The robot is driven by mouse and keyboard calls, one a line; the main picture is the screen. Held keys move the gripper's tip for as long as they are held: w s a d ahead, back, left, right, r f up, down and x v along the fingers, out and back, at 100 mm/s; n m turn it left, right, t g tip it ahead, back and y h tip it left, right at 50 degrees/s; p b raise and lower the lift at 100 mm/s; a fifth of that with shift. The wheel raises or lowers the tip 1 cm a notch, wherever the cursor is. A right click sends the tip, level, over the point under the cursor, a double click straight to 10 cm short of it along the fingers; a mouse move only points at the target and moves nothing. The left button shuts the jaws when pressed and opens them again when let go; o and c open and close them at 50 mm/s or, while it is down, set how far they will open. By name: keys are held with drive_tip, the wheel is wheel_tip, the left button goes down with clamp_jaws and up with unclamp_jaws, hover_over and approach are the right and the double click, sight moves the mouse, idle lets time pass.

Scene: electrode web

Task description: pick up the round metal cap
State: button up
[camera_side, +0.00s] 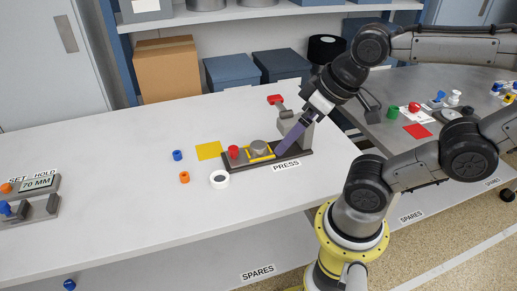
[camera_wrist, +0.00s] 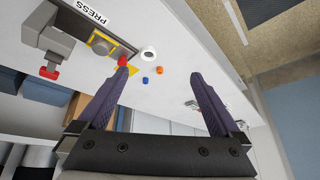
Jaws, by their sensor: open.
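The round metal cap (camera_side: 260,147) is a short grey cylinder in a yellow-edged spot on the dark base of the press (camera_side: 237,165). It also shows in the wrist view (camera_wrist: 101,42), small and beyond the left finger. My gripper (camera_side: 280,151) has purple fingers slanting down over the right part of the press, just right of the cap. In the wrist view the gripper (camera_wrist: 158,77) is open with nothing between its fingers. The side view cannot show whether a finger touches the cap.
A red knob (camera_side: 233,152) sits left of the cap. The press column with its red handle (camera_side: 275,99) stands close behind my fingers. A white roll (camera_side: 219,180), orange ring (camera_side: 184,177), blue ring (camera_side: 177,155) and yellow sheet (camera_side: 209,151) lie left. The front table is clear.

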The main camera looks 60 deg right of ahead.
wheel_tip(320, 180, up, 2)
drive_tip(key=w+m, duration=0.2)
drive_tip(key=m, duration=0.1)
drive_tip(key=m+g, duration=0.6)
drive_tip(key=m, duration=0.9)
hover_over(259, 144)
wheel_tip(259, 144, down, 12)
wheel_tip(259, 144, down, 13)
drive_tip(key=shift+r, duration=0.1)
drive_tip(key=shift+d, duration=0.1)
drive_tip(key=c, duration=1.5)
drive_tip(key=shift+r, duration=0.1)
